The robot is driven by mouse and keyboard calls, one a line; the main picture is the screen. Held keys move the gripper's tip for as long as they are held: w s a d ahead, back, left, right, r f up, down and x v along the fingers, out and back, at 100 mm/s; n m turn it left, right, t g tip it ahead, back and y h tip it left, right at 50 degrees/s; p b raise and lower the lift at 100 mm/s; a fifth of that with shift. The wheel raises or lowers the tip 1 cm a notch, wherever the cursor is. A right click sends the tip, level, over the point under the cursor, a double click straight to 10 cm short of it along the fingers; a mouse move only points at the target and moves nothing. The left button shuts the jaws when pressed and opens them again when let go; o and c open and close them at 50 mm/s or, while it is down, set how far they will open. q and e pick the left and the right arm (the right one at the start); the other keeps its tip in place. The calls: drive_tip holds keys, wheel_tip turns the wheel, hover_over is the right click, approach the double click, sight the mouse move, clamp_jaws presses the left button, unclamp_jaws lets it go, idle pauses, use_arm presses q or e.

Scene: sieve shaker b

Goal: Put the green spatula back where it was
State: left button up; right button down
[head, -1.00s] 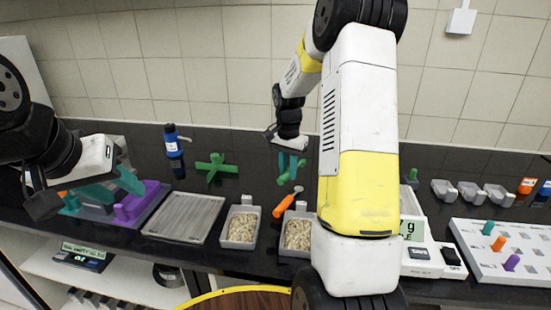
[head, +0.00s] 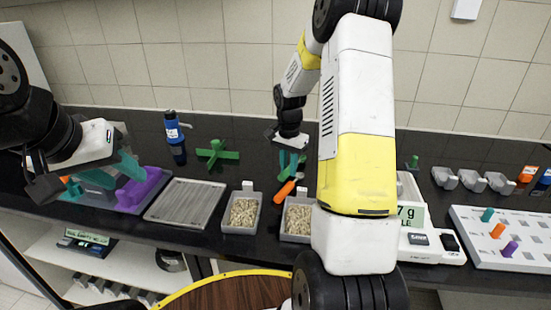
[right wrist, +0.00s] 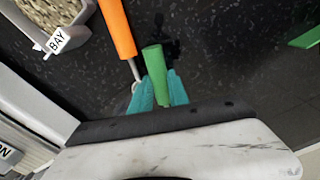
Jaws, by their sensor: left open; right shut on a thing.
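My right gripper (head: 291,170) is shut on the green spatula, low over the black counter right of the green cross-shaped piece. In the right wrist view, the green spatula's handle (right wrist: 154,72) shows between the teal fingers (right wrist: 160,92); its other end is hidden. An orange-handled spatula (head: 285,189) with a metal end lies close beside it and also shows in the right wrist view (right wrist: 118,28). My left gripper (head: 105,178) is open at the left, over a grey base with a purple block (head: 143,190).
A green cross-shaped piece (head: 216,153), a blue bottle (head: 173,128) and a ridged grey tray (head: 187,204) are on the counter. Two bins of pale grains (head: 242,212) (head: 299,219) stand in front. A scale (head: 432,240) and a pegboard (head: 520,225) are at right.

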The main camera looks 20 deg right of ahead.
drive_tip(key=shift+f, duration=0.45)
drive_tip(key=c, duration=1.2)
unclamp_jaws()
